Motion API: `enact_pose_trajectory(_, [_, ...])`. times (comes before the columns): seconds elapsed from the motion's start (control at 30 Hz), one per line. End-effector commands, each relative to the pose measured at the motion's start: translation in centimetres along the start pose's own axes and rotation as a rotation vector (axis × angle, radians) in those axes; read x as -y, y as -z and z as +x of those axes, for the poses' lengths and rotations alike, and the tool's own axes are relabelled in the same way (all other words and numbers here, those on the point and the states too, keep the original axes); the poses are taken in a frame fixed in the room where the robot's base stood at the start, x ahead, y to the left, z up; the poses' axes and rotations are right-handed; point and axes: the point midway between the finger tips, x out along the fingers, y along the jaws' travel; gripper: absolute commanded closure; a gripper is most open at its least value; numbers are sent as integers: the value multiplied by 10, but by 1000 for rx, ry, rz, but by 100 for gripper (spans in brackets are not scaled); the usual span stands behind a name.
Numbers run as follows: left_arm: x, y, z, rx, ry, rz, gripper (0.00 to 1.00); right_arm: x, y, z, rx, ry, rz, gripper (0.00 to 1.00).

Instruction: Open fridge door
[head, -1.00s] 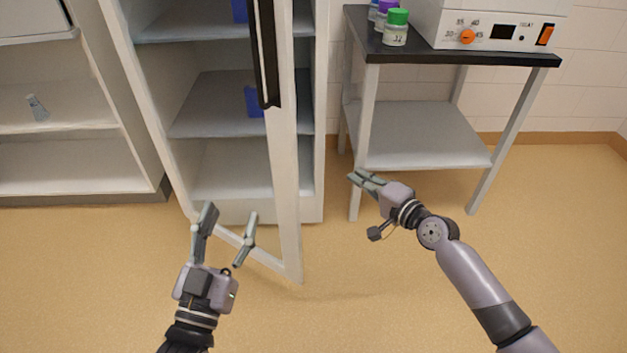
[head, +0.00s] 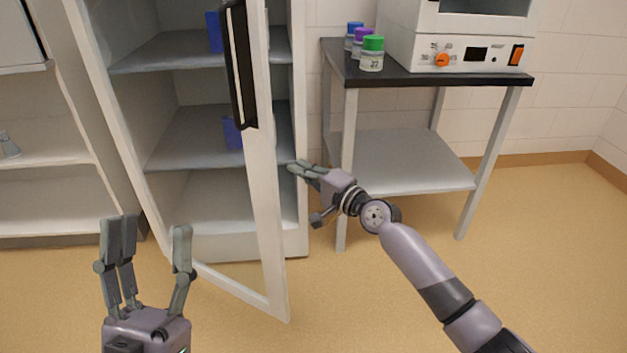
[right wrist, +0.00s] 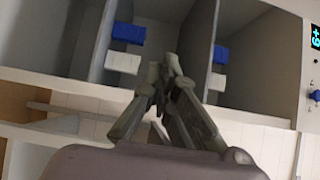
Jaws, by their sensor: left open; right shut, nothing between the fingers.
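The fridge door (head: 265,200) stands ajar in the head view, a white frame seen nearly edge-on with a dark handle (head: 241,70) near its upper part. Behind it the fridge (head: 200,215) shows open shelves with blue items on them. My left gripper (head: 147,235) is open and empty, low at the left of the door. My right gripper (head: 297,168) is shut and empty, at the right of the door near the fridge's right side wall. In the right wrist view its closed fingers (right wrist: 167,65) point at the fridge shelves. Whether they touch the door or fridge cannot be told.
A black-topped table (head: 400,78) at the right bears a white device (head: 455,50) and a green-capped bottle (head: 371,55) among several bottles. White shelving (head: 45,140) stands at the left. The floor in front is clear.

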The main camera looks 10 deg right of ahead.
Motion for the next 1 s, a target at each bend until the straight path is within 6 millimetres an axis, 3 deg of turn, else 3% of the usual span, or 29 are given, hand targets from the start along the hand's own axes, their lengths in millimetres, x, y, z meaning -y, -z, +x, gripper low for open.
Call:
enact_pose_trajectory(0.2, [5,-38,1,219,8,12,46,0,-19,-8,2,-3,2,100])
enact_pose_trajectory(0.4, [8,-60,-6,341,13,18,46,0,-32,-13,1,-3,3,100])
enact_pose_trajectory(1.0, [9,-69,-9,391,14,20,46,-1,-35,-14,-1,-3,1,100])
